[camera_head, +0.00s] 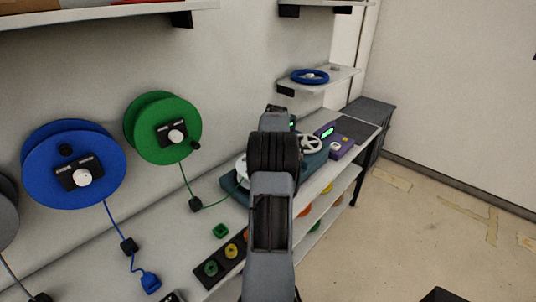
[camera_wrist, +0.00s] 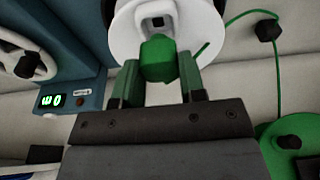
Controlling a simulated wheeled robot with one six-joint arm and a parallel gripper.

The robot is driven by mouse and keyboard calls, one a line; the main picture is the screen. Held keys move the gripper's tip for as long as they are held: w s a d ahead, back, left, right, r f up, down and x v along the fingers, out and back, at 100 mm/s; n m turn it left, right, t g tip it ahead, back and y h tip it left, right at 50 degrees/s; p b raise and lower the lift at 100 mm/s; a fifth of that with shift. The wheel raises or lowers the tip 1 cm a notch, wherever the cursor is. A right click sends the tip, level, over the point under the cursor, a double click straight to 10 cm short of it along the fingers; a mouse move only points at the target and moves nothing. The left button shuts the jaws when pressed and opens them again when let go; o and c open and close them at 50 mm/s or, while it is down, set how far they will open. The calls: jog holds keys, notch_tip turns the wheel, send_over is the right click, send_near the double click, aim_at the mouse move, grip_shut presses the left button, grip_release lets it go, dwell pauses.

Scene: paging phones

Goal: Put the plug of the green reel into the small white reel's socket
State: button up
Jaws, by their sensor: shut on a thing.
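My gripper (camera_wrist: 160,84) is shut on the green plug (camera_wrist: 158,62) in the wrist view. The plug points toward the small white reel (camera_wrist: 125,32) and sits just below its dark square socket (camera_wrist: 157,20) in the picture. The socket is still visible above the plug; I cannot tell whether they touch. In the head view my arm hides the gripper and plug, and only an edge of the white reel (camera_head: 241,166) shows. The green reel (camera_head: 165,118) hangs on the wall, its thin green cable running toward the white reel. It also shows in the wrist view (camera_wrist: 275,135).
A teal device (camera_wrist: 85,100) with a lit display stands beside the white reel. A blue reel (camera_head: 45,160) with a blue plug (camera_head: 150,283) is at left. A purple box (camera_head: 340,148) and a dark strip with colored knobs (camera_head: 222,262) are on the bench.

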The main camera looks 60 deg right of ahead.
jog(key=shift+f+b, duration=0.85)
jog(key=shift+f, duration=0.45)
dwell(0.9)
jog(key=o, duration=1.3)
jog(key=shift+r+p, duration=3.4)
jog(key=shift+r, duration=1.1)
